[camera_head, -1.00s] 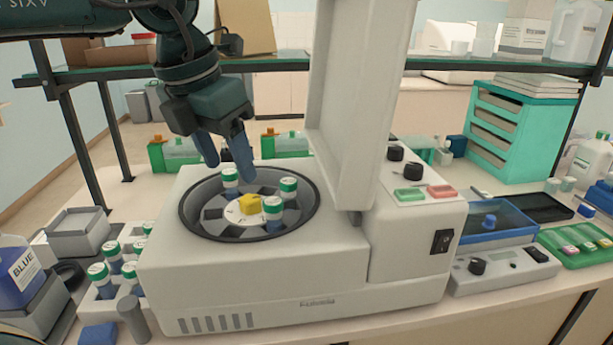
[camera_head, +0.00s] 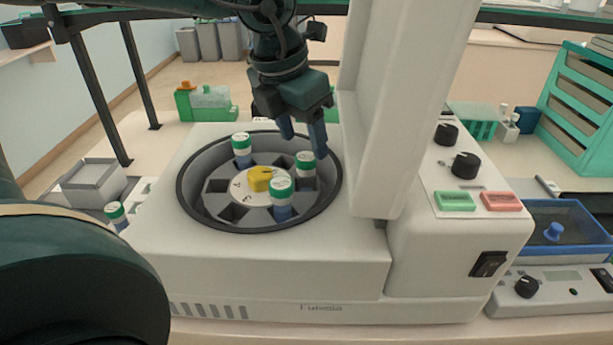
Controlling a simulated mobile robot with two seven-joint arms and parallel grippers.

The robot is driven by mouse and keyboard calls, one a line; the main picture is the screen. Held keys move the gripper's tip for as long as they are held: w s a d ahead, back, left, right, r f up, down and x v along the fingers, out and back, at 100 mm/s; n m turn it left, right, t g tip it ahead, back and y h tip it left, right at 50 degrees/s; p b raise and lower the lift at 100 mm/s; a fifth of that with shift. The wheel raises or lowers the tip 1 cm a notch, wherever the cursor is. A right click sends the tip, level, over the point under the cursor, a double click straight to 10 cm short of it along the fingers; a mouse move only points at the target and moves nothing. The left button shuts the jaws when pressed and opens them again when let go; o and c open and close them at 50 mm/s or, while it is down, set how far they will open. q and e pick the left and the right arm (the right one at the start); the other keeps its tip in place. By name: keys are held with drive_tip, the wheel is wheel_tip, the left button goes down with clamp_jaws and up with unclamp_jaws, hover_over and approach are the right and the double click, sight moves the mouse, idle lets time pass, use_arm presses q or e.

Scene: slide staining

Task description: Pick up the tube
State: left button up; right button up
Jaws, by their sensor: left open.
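The centrifuge (camera_head: 270,262) stands open with its lid (camera_head: 400,110) raised. In its round rotor sit a back-left tube (camera_head: 242,150), a right tube (camera_head: 305,163) and a front tube (camera_head: 281,192), each with a green and white cap. A yellow knob (camera_head: 260,178) is at the rotor's centre. My left gripper (camera_head: 303,146) is open and empty, pointing down over the back right of the rotor. Its fingertips are close above the right tube; I cannot tell whether they touch its cap. My right gripper is not in view.
The raised lid stands close to the right of my left gripper. Control knobs and a blue tray (camera_head: 570,230) are at the right.

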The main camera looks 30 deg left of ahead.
sight(306, 156)
use_arm(q)
drive_tip(key=shift+p+x, duration=0.6)
drive_tip(key=shift+x, duration=2.1)
drive_tip(key=shift+s+a, duration=0.1)
drive_tip(key=shift+c, duration=0.5)
drive_tip(key=c, duration=0.9)
drive_tip(key=shift+c, duration=0.2)
drive_tip(key=shift+r, duration=0.15)
